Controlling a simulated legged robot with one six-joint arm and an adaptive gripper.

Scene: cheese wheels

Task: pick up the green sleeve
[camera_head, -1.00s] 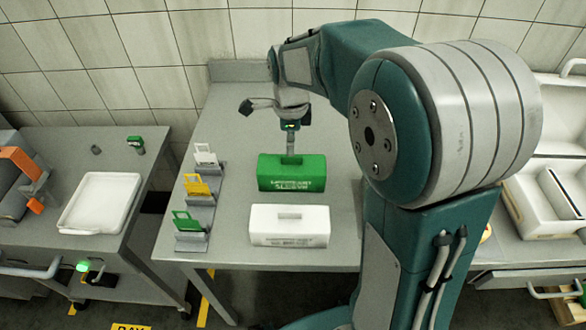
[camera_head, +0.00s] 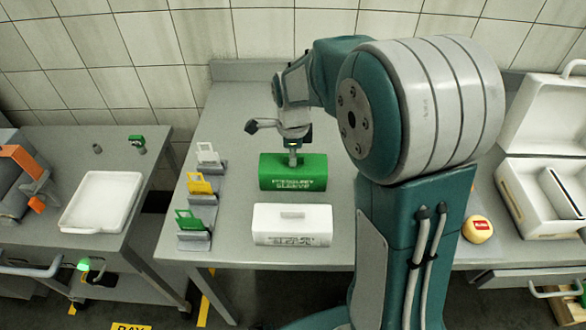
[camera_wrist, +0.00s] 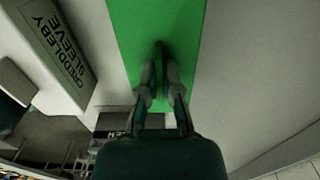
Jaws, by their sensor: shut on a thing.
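The green sleeve (camera_head: 293,171) is a green box with white lettering, lying on the grey table behind a white sleeve (camera_head: 292,224). My gripper (camera_head: 293,160) points down at the top of the green sleeve, at its middle. In the wrist view my gripper (camera_wrist: 160,84) has its fingers close together on a raised grip on the top of the green sleeve (camera_wrist: 155,25). The grip itself is mostly hidden by the fingers. The sleeve appears to rest on the table. The white sleeve also shows at the left of the wrist view (camera_wrist: 45,50).
White, yellow (camera_head: 200,186) and green tags stand in holders along the table's left edge. A white tray (camera_head: 101,202) lies on the left table. A white open case (camera_head: 535,200) and a round cheese (camera_head: 478,229) are at the right. The table behind the green sleeve is clear.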

